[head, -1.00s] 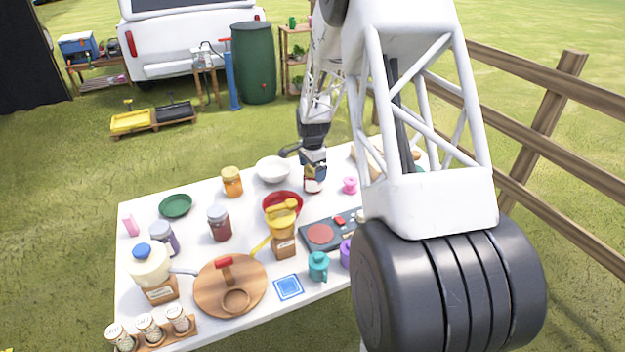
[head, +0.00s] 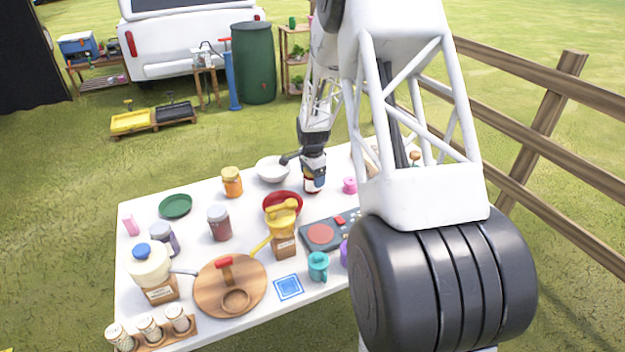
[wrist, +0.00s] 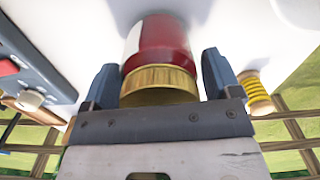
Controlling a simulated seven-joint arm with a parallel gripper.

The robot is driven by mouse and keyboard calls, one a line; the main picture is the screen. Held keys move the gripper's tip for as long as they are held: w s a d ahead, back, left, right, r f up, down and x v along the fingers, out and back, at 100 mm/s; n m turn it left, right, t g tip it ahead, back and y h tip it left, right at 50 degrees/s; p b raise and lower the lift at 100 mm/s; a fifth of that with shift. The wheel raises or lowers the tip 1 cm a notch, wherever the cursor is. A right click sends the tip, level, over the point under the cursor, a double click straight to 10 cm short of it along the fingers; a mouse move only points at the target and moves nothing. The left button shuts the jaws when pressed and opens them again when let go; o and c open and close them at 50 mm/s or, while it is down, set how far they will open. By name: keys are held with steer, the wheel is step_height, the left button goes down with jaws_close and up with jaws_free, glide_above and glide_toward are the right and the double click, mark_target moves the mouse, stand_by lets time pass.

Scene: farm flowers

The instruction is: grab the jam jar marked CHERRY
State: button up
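A jar with dark red contents, a gold lid and a pale label stands on the white table (head: 205,284) toward its back; it shows in the head view (head: 312,186) and large in the wrist view (wrist: 160,45). No lettering on it can be read. My gripper (wrist: 160,75) is over this jar, with one finger on each side of the lid. A narrow gap shows by the right finger, so the fingers look open around it. Other jars are a dark red one (head: 219,224), an orange one (head: 232,183) and a purple one (head: 166,239).
Close to the gripped-around jar are a white bowl (head: 273,170), a red bowl (head: 283,203), a pink spool (head: 350,185) and a hotplate (head: 321,234). A yellow-wound spool (wrist: 256,93) shows right of my fingers. A wooden board (head: 231,285) lies in front.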

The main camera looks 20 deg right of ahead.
steer(key=c, duration=0.8)
steer(key=shift+c, duration=0.2)
steer(key=shift+r, duration=0.15)
steer(key=shift+r, duration=0.8)
steer(key=shift+s+r, duration=0.15)
steer(key=shift+r, duration=0.75)
steer(key=s+a+r, duration=0.1)
steer(key=s+a, duration=0.3)
steer(key=s, duration=1.1)
steer(key=shift+r, duration=0.15)
